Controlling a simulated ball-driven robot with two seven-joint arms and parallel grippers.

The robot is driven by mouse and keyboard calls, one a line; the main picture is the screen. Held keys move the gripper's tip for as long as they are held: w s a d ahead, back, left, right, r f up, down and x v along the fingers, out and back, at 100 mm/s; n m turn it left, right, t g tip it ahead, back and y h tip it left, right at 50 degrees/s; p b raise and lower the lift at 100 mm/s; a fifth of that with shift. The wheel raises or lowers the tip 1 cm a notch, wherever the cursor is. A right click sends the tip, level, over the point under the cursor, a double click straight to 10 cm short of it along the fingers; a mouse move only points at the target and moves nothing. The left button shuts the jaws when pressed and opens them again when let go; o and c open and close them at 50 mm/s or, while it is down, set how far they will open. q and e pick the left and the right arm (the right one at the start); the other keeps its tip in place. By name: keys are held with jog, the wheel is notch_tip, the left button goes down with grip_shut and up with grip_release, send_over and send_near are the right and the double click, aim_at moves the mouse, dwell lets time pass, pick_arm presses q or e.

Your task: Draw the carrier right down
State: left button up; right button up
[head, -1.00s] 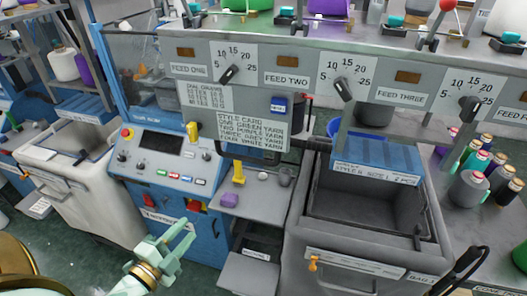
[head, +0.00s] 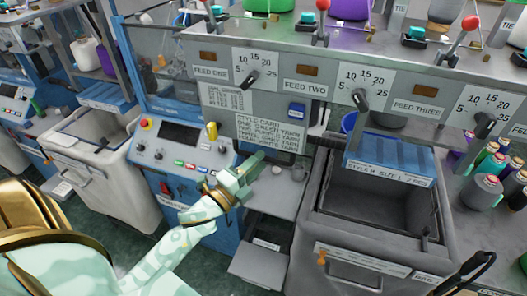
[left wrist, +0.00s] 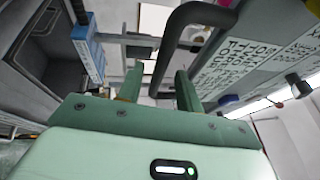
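My left gripper (head: 252,168) is raised in front of the machine, just below the style card (head: 270,132) and above the small grey shelf (head: 283,203). In the left wrist view its two fingers (left wrist: 160,88) stand apart. A dark bent bar (left wrist: 192,20) comes down between them in the picture; I see no finger closed on it. I cannot tell whether this bar is the carrier, and no part marked as the carrier shows. My right gripper is not in view.
Yarn cones (head: 485,190) stand at the far right.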

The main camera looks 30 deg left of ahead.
pick_arm(q)
jog(key=shift+x, duration=1.4)
grip_shut()
jog(key=shift+f, duration=0.15)
